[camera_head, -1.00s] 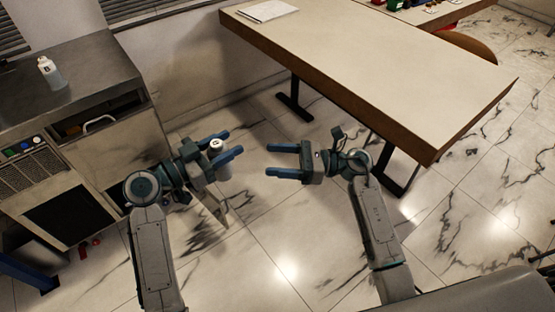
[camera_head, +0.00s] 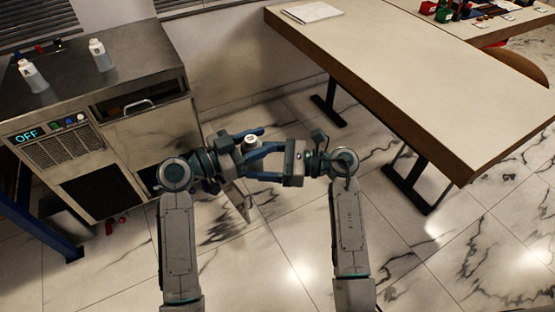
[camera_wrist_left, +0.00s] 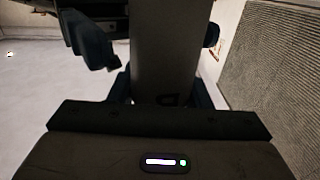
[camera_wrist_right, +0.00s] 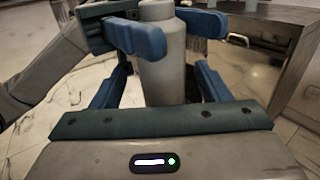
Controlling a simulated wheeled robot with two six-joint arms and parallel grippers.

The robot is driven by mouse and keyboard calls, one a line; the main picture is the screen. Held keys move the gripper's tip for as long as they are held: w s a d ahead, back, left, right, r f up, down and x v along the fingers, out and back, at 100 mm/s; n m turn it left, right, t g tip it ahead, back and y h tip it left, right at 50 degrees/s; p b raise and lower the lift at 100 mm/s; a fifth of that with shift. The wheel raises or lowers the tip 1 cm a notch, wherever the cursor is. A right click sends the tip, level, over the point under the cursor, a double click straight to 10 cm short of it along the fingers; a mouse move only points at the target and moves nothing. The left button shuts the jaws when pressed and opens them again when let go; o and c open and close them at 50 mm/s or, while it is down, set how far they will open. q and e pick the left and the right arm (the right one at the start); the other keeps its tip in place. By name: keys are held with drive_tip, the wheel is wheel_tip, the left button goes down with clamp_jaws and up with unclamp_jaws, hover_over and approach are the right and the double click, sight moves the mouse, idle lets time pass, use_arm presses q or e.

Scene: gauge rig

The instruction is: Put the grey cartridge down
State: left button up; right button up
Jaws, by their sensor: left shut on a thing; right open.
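The grey cartridge (camera_head: 250,141) is upright, its pale top showing in the head view. My left gripper (camera_head: 259,142) is shut on it from the left. My right gripper (camera_head: 256,163) reaches in from the right, lower down, with open jaws. In the right wrist view the cartridge (camera_wrist_right: 161,75) stands between the right gripper's blue fingers, and the left gripper's fingers (camera_wrist_right: 168,30) cross its upper part. In the left wrist view the cartridge (camera_wrist_left: 165,50) is dark, with a letter mark low on it. Whether the right fingers touch it, I cannot tell.
A metal cabinet (camera_head: 150,80) at left carries two labelled white bottles, one (camera_head: 32,76) nearer and one (camera_head: 100,55) farther back. Its front display (camera_head: 27,137) reads OFF. A long table (camera_head: 400,75) at right holds a paper pad (camera_head: 312,12). Marble floor lies below.

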drive_tip(key=shift+a, duration=0.35)
drive_tip(key=shift+c, duration=0.4)
drive_tip(key=c, duration=1.1)
use_arm(q)
drive_tip(key=o, duration=1.2)
